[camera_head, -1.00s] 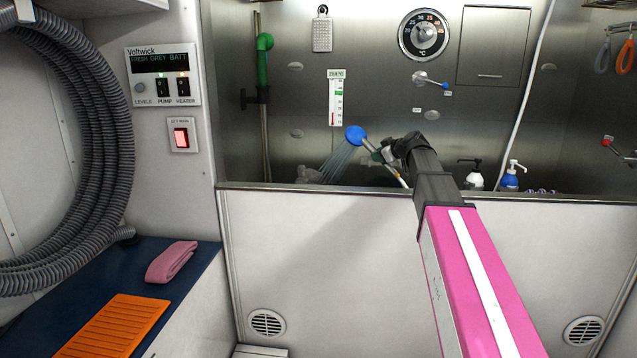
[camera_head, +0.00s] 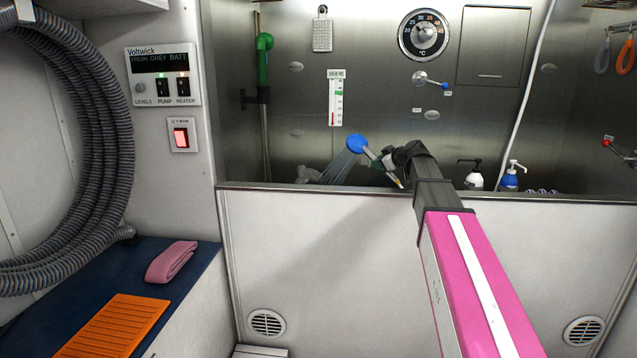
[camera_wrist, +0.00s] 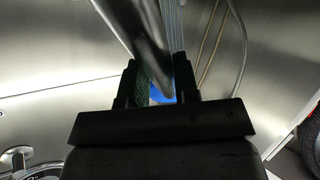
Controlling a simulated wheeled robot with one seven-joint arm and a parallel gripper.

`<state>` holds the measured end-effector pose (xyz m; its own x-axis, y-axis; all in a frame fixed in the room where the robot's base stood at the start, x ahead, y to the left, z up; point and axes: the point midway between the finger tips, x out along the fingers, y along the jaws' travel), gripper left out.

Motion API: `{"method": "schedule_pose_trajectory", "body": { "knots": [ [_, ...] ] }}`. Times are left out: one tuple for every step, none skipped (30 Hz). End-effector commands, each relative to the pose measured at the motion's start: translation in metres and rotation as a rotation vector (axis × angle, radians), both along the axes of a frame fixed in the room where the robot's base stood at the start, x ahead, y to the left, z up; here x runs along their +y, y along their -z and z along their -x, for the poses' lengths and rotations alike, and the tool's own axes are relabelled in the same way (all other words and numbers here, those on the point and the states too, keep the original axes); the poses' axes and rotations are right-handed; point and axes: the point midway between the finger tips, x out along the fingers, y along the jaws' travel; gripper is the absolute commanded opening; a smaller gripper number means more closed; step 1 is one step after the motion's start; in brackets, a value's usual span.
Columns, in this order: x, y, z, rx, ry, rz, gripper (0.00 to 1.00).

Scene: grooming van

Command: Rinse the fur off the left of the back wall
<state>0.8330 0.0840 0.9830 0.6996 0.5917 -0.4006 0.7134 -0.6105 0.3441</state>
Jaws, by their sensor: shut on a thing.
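My gripper (camera_head: 388,160) is over the steel tub, shut on the handle of a shower head (camera_head: 357,144) with a blue face. Water streams from the head down and to the left, into the tub behind its front edge. In the wrist view, my two dark fingers (camera_wrist: 160,88) close around the handle, with a bit of blue (camera_wrist: 160,95) between them. The steel back wall (camera_head: 300,110) stands behind; its left part looks bare, and I cannot make out fur there. The place where the water lands is hidden by the tub front.
The tub's front panel (camera_head: 330,270) rises below my arm. A green-topped pipe (camera_head: 264,60) stands at the left corner. A dial (camera_head: 424,35) and small lever (camera_head: 428,80) are on the back wall. White (camera_head: 474,178) and blue (camera_head: 510,178) pump bottles stand right of my arm.

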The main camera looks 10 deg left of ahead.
Motion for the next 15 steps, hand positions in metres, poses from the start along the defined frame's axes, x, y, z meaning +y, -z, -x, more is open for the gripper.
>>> {"method": "schedule_pose_trajectory", "body": {
  "knots": [
    [-0.0025, -0.0004, -0.0002, -0.001, 0.001, -0.001, 0.0],
    [-0.0037, -0.0004, -0.0002, -0.001, 0.001, -0.001, 0.0],
    [-0.0052, -0.0004, -0.0002, -0.001, 0.001, -0.001, 0.0],
    [-0.0062, -0.0004, -0.0002, -0.001, 0.001, -0.001, 0.0],
    [-0.0069, -0.0005, -0.0002, -0.001, 0.001, -0.001, 0.0],
    [-0.0074, -0.0004, -0.0002, -0.001, 0.001, -0.001, 0.0],
    [-0.0074, -0.0005, -0.0001, -0.001, 0.001, -0.001, 0.0],
    [-0.0074, -0.0005, -0.0001, -0.001, 0.001, -0.001, 0.0],
    [-0.0073, -0.0004, -0.0001, -0.001, 0.001, -0.001, 0.0],
    [-0.0072, -0.0005, -0.0001, -0.001, 0.001, -0.001, 0.0],
    [-0.0071, -0.0004, -0.0001, -0.001, 0.001, -0.001, 0.0],
    [-0.0071, -0.0005, -0.0001, -0.001, 0.001, -0.001, 0.0],
    [-0.0069, -0.0005, -0.0001, -0.001, 0.001, -0.001, 0.0],
    [-0.0066, -0.0004, -0.0001, -0.001, 0.001, -0.001, 0.0],
    [-0.0059, -0.0005, -0.0001, -0.001, 0.0, -0.001, 0.0]
  ]
}}
